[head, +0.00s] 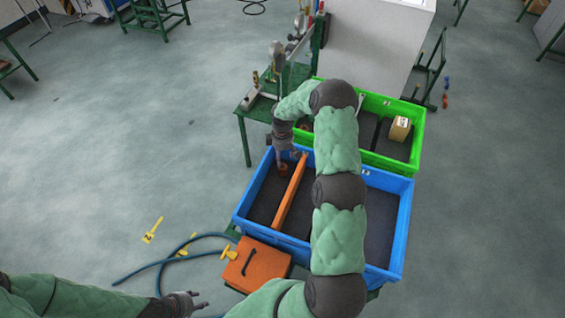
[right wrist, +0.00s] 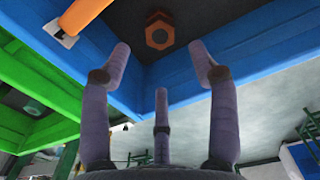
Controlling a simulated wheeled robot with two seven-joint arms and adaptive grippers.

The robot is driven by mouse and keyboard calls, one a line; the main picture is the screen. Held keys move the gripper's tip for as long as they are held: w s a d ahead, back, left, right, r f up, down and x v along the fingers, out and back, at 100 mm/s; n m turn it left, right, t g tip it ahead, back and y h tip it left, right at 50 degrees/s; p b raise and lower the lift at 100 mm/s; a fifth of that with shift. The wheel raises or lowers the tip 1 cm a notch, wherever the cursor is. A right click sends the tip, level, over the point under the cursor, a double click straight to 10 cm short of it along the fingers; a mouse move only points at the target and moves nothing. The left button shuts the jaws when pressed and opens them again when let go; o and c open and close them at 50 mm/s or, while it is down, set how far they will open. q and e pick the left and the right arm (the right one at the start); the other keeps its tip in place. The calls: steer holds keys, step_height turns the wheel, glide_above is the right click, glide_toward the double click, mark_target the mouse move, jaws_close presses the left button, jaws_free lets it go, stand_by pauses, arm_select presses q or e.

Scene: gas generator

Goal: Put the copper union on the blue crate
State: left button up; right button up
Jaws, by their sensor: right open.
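The copper union (right wrist: 158,32), an orange-brown hexagonal ring, lies on the dark floor of the blue crate (head: 398,232), in its back-left corner. In the head view the union (head: 283,171) shows just below my right gripper (head: 287,156). The right wrist view shows my right gripper (right wrist: 160,70) with its fingers spread and nothing between them; the union is apart from the fingertips. The blue crate's walls (right wrist: 185,75) also cross that view. My left gripper (head: 200,299) is empty near the bottom left, with its fingers apart.
An orange divider (head: 290,192) runs across the blue crate. A green crate (head: 392,158) behind holds a cardboard box (head: 400,129) and other parts. An orange box (head: 257,265) and blue hose (head: 165,262) are in front. Open floor lies left.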

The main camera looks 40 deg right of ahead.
steer(key=shift+r, duration=1.4)
